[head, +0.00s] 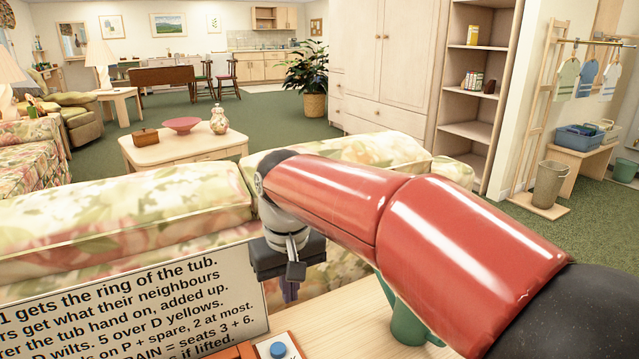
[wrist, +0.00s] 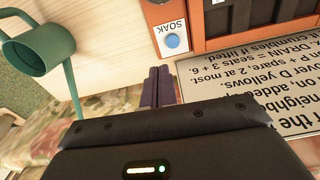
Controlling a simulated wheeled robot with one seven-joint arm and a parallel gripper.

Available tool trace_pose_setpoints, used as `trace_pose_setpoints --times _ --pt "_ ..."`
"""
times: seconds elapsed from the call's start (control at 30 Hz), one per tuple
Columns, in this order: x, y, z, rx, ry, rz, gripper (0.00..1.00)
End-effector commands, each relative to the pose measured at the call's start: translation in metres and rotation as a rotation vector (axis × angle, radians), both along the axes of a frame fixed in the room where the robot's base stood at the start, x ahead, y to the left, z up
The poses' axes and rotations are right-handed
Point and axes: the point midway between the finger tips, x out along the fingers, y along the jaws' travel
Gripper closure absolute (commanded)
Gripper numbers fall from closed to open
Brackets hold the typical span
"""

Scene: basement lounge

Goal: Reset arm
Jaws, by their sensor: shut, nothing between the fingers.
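My arm hides part of the sofa and table in the head view.
A sign with rules (head: 120,310), a blue button (head: 278,349) labelled SOAK in the wrist view (wrist: 172,40), and a green watering can (wrist: 40,45) are close by. The floral sofa (head: 130,205) stands behind the table. Open green carpet lies beyond.

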Motion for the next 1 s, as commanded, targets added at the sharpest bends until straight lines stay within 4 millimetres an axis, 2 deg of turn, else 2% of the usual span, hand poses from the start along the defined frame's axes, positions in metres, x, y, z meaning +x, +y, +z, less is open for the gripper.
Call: trace_pose_setpoints --times 0.03,0.13,0.3,0.4,0.5,0.7,1.0 --pt "-0.007 -0.024 0.007 0.008 -0.033 -0.04 1.0" --pt "-0.026 -0.072 0.013 0.027 -0.103 -0.123 1.0" --pt "-0.07 -0.146 0.008 0.062 -0.227 -0.27 1.0" --pt "-0.097 -0.18 -0.003 0.082 -0.296 -0.349 1.0" --pt "-0.121 -0.203 -0.017 0.098 -0.353 -0.413 1.0" --pt "-0.146 -0.223 -0.035 0.117 -0.415 -0.48 1.0" --pt "-0.149 -0.225 -0.038 0.119 -0.422 -0.487 1.0"
